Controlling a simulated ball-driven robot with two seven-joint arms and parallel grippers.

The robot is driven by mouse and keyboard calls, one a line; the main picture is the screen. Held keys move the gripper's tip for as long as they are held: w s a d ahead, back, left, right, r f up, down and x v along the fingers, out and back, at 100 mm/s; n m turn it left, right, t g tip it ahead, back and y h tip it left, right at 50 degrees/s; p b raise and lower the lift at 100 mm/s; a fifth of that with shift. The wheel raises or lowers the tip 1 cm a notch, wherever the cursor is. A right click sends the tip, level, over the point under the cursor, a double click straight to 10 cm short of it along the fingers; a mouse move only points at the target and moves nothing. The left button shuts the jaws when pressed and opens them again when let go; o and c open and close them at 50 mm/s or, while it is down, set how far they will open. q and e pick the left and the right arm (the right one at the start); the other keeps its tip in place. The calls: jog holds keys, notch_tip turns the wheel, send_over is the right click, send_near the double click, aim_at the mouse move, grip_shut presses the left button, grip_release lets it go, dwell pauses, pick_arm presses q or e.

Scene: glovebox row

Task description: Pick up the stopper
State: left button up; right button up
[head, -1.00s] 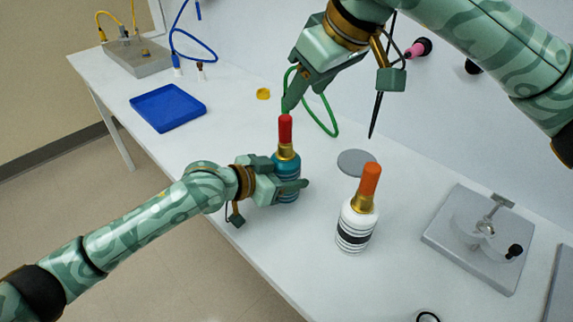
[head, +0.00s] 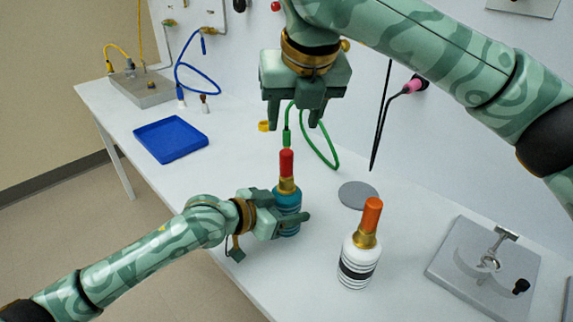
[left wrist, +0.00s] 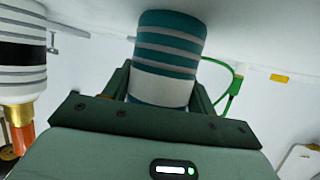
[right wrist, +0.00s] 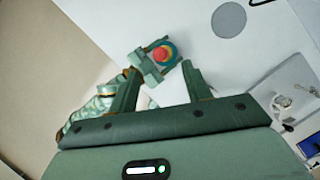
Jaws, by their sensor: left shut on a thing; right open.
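A teal striped bottle (head: 288,202) stands upright on the bench with a gold neck and a red stopper (head: 287,163) in its top. My left gripper (head: 284,217) is shut around the bottle's body; the left wrist view shows the striped body (left wrist: 167,60) between its fingers. My right gripper (head: 294,118) is open and empty above the red stopper, fingers pointing down. In the right wrist view the red stopper (right wrist: 160,54) lies beyond the open fingertips, apart from them. A white bottle (head: 357,262) with a black band and an orange stopper (head: 370,214) stands to the right.
A grey disc (head: 358,194) lies on the bench behind the bottles. A green cable (head: 320,152) hangs behind the teal bottle. A grey clamp plate (head: 485,265) is at the right, and a blue tray (head: 171,138) at the left.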

aim_at(287, 153)
jog(key=shift+n, duration=0.7)
jog(key=x, duration=0.6)
jog(key=shift+w+f, duration=0.1)
jog(key=shift+f, duration=0.15)
jog(key=x, duration=0.4)
jog(key=shift+s+f, duration=0.25)
jog(key=shift+f, duration=0.1)
jog(key=shift+w+a+f, duration=0.1)
jog(key=shift+w+f, duration=0.1)
jog(key=shift+f, duration=0.3)
grip_shut()
